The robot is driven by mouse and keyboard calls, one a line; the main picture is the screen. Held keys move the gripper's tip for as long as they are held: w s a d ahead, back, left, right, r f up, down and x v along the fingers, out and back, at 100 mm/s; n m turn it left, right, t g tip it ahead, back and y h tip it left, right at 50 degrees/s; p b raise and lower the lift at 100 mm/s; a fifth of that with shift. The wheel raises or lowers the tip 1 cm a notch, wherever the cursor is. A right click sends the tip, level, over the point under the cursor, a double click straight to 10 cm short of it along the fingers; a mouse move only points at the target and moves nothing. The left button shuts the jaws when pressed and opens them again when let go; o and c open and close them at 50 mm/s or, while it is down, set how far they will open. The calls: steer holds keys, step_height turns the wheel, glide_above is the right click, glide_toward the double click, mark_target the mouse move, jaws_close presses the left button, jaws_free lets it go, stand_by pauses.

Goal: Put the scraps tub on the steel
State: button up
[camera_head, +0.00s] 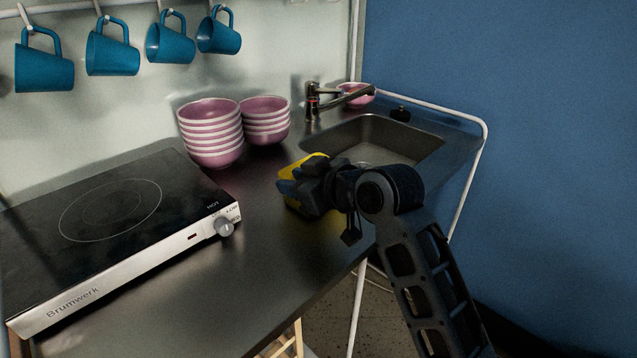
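A yellow thing (303,165), which looks like the scraps tub, shows at the steel counter's front part, left of the sink. My gripper (300,186) is right at it and covers most of it, leaving only yellow edges above and below the dark fingers. The fingertips are dark and overlapping, so I cannot tell whether they are closed on the tub. I also cannot tell whether the tub touches the steel worktop (262,222) or is held just above it.
A sink (420,143) with a tap (312,100) lies behind my gripper. Stacked pink bowls (212,135) stand to the left at the back. A hotplate (130,215) fills the left side. Blue mugs (112,55) hang above. Bare steel lies between hotplate and gripper.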

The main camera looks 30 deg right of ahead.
steer(key=v, duration=1)
steer(key=shift+s, duration=0.15)
